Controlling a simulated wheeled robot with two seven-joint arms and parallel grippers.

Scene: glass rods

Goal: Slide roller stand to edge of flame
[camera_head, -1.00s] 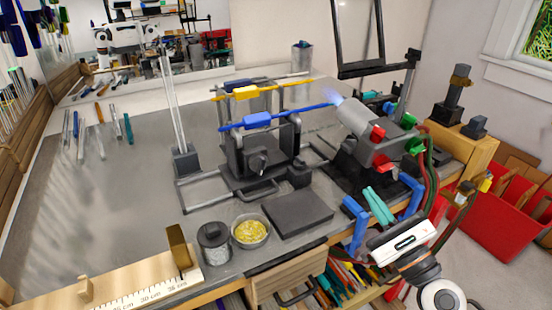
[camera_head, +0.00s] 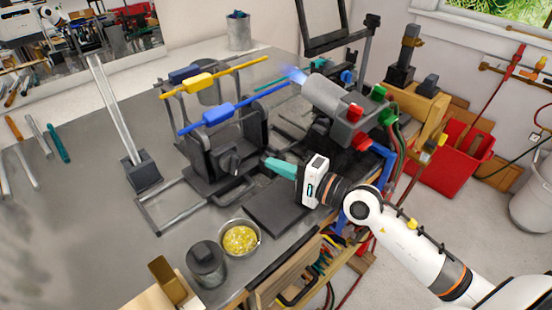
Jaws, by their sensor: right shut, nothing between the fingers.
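The dark roller stand (camera_head: 203,158) sits on a metal rail frame (camera_head: 168,222) in the middle of the bench, left of the burner (camera_head: 330,105). The blue flame (camera_head: 294,74) points left from the burner's nozzle. The blue rod's far end shows just below the flame; whether it touches I cannot tell. My right gripper (camera_head: 266,163), with teal fingers, is shut and empty, pointing left just right of the stand's lower front, apart from it in the picture. My left gripper is not in view.
A dark flat pad (camera_head: 268,213) lies below my right gripper. An upright glass rod in a holder (camera_head: 142,170) stands left of the stand. Hoses hang by the burner.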

